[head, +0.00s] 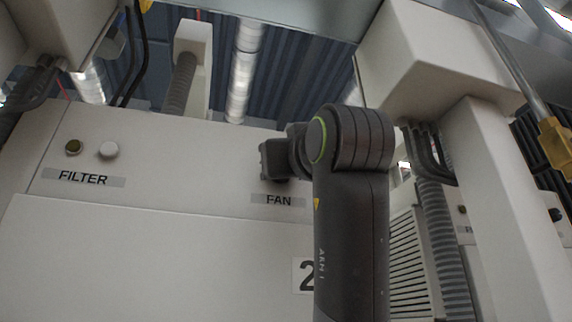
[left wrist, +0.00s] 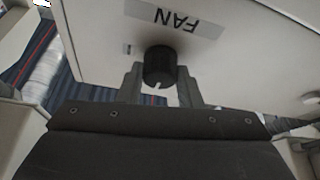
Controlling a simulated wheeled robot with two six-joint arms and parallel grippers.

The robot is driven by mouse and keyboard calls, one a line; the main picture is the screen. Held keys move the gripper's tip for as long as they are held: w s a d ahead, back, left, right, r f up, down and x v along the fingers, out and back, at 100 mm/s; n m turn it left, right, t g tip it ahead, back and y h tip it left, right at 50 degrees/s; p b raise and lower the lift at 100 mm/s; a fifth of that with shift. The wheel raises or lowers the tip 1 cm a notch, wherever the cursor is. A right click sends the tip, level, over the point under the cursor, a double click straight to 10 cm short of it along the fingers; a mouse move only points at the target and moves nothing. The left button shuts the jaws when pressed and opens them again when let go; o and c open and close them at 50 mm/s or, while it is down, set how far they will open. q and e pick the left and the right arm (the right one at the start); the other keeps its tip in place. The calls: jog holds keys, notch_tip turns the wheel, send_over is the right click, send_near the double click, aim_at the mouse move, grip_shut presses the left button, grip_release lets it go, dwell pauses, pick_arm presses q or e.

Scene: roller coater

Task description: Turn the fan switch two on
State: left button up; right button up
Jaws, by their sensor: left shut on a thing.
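The fan switch is a black round knob (left wrist: 159,64) with a small white mark on its lower edge in the left wrist view. It sits on the white panel (left wrist: 95,35), beside an upside-down FAN label (left wrist: 174,19). My left gripper (left wrist: 159,85) is shut on the knob, one finger on each side. In the head view my left gripper (head: 272,160) is at the panel just above the FAN label (head: 278,200), and it hides the knob. A sign with a 2 (head: 304,276) is lower down, partly covered by my arm. My right gripper is in neither view.
A white post (head: 495,200) with cables and a ribbed hose (head: 440,240) stands to the right of my arm.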

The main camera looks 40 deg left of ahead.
pick_arm(q)
jog(key=m+t+h+b, duration=0.1)
jog(key=m+h+b, duration=0.1)
jog(key=m, duration=0.5)
jog(key=m+t+h+b, duration=0.1)
jog(key=m+h+b, duration=0.2)
jog(key=m, duration=0.5)
jog(key=m+t+h+b, duration=0.1)
jog(key=m+h, duration=0.3)
jog(key=m, duration=0.4)
jog(key=shift+s+a+r+t+b, duration=0.25)
jog(key=shift+t+b, duration=0.05)
jog(key=shift+b, duration=0.5)
jog(key=shift+m+h, duration=0.3)
jog(key=shift+m, duration=0.1)
jog(key=o, duration=1)
jog(key=shift+w, duration=0.1)
